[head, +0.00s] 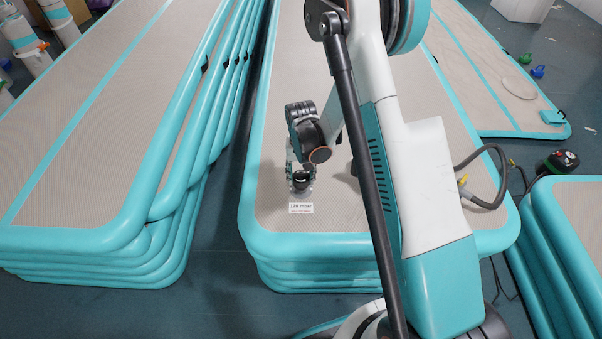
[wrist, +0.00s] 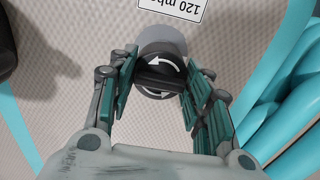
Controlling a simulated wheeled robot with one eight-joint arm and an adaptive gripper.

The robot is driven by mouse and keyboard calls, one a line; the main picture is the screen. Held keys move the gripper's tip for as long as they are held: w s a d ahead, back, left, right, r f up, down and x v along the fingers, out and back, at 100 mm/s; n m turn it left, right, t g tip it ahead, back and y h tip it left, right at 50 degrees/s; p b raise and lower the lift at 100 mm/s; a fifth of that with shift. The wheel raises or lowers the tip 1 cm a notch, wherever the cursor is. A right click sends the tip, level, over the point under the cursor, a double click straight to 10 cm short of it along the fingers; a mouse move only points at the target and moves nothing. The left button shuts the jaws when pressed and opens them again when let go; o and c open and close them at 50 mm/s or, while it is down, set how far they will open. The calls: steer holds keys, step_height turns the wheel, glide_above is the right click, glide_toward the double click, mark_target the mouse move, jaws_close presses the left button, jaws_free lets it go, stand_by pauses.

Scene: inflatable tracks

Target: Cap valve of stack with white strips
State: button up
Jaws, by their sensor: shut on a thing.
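My gripper (head: 301,178) is low over the near end of the middle stack (head: 270,215), a grey-topped stack with turquoise sides. In the wrist view, its two green-padded fingers (wrist: 160,88) are shut on a round black cap (wrist: 158,72) with white curved arrows. The cap is over a grey round valve piece (wrist: 165,38); whether it is fully seated cannot be told. A white "120 mbar" label (head: 301,208) lies beside the valve and also shows in the wrist view (wrist: 173,7). I cannot make out white strips on this stack.
A taller stack (head: 90,245) stands at the left across a narrow gap. Another stack (head: 565,215) is at the lower right, with a dark pump (head: 560,160) near its far end. A grey hose (head: 497,175) lies at the middle stack's right edge.

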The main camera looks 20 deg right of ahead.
steer(key=shift+f, duration=1.85)
steer(key=n, duration=0.5)
steer(key=shift+n, duration=1)
steer(key=n, duration=0.3)
steer(key=shift+n, duration=0.4)
steer(key=n, duration=0.4)
